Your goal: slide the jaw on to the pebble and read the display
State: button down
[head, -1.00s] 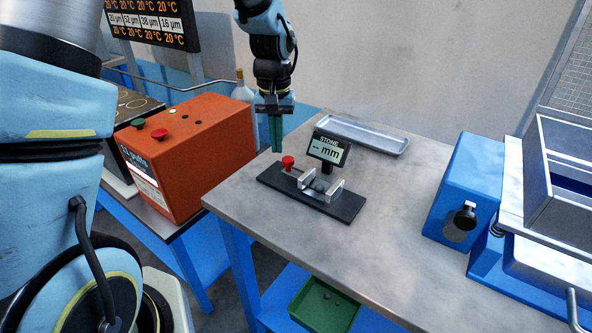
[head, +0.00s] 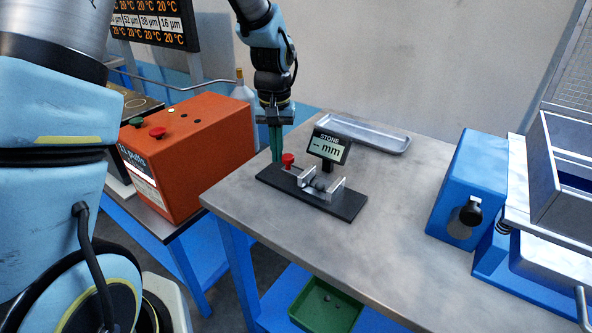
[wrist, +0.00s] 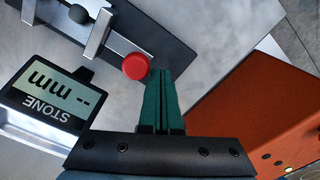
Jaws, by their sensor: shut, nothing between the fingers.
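The measuring gauge has a black base (head: 343,207) on the grey table, with a metal fixed jaw and a sliding jaw (head: 306,178). A red knob (head: 288,159) sits on the rod at its left end. The dark pebble (head: 320,184) lies between the jaws; in the wrist view the pebble (wrist: 78,13) is near the top edge. The display (head: 330,147) reads "STONE -- mm"; it shows upside down in the wrist view (wrist: 48,93). My gripper (head: 276,158) is shut and empty, its green fingers pointing down just left of the red knob. Whether they touch it is unclear.
An orange box (head: 190,155) with buttons stands left of the table. A metal tray (head: 365,134) lies behind the display. A blue machine (head: 468,190) stands at the right. A green bin (head: 325,305) is below. The table front (head: 300,235) is clear.

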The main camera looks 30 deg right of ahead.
aim_at(287, 156)
jog(key=shift+s+a+f+b, duration=0.1)
jog(key=shift+f+b, duration=0.5)
jog(key=shift+f, duration=0.85)
jog(key=shift+s+d+r, duration=0.1)
jog(key=shift+s+d, duration=0.5)
jog(key=shift+s, duration=0.3)
jog(key=shift+s+d, duration=0.6)
jog(key=shift+s, duration=0.3)
dwell(0.8)
jog(key=shift+w, duration=0.1)
jog(key=shift+w+a, duration=0.35)
jog(key=shift+w, duration=0.15)
jog(key=shift+r+p, duration=2.85)
jog(key=shift+r, duration=0.7)
